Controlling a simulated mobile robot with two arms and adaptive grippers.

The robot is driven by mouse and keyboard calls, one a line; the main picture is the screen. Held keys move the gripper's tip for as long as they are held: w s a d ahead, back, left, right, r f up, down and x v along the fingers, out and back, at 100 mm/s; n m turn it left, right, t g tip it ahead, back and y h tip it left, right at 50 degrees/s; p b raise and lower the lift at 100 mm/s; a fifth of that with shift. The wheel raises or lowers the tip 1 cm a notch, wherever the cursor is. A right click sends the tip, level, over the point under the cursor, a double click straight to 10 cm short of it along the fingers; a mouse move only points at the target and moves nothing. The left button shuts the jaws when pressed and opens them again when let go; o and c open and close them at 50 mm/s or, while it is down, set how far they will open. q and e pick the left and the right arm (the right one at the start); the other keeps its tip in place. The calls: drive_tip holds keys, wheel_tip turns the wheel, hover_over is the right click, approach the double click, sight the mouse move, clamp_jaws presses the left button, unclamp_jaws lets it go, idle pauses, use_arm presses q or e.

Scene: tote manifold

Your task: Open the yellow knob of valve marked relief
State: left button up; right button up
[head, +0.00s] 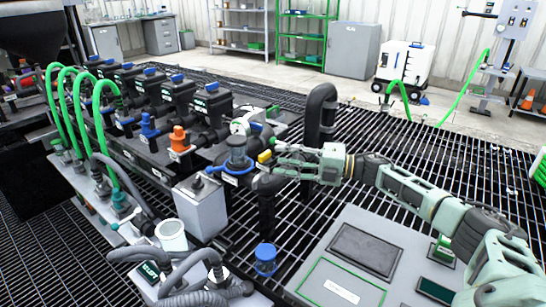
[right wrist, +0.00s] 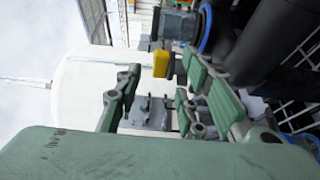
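The yellow knob (head: 264,156) sits on the side of a dark valve body with a clear blue-grey cap (head: 237,150), at the near end of the manifold. No "relief" marking is legible. My right gripper (head: 276,153) reaches in from the right, its fingertips close to the knob. In the right wrist view the yellow knob (right wrist: 161,64) shows between the two spread green-padded fingers (right wrist: 160,82), at or just beyond their tips. Contact cannot be told. The right gripper is open and holds nothing. My left gripper is not in view.
A thick black pipe (head: 320,118) rises just behind my right gripper. An orange valve (head: 179,139) and a blue valve (head: 149,126) stand farther left. A grey box (head: 201,205) and a blue-capped fitting (head: 265,259) are nearer. A grey panel (head: 312,252) lies below my right arm.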

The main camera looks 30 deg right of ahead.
drive_tip(key=v, duration=0.7)
drive_tip(key=shift+s+d, duration=0.2)
drive_tip(key=shift+d, duration=0.1)
drive_tip(key=shift+a+r, duration=0.1)
drive_tip(key=shift+r, duration=0.05)
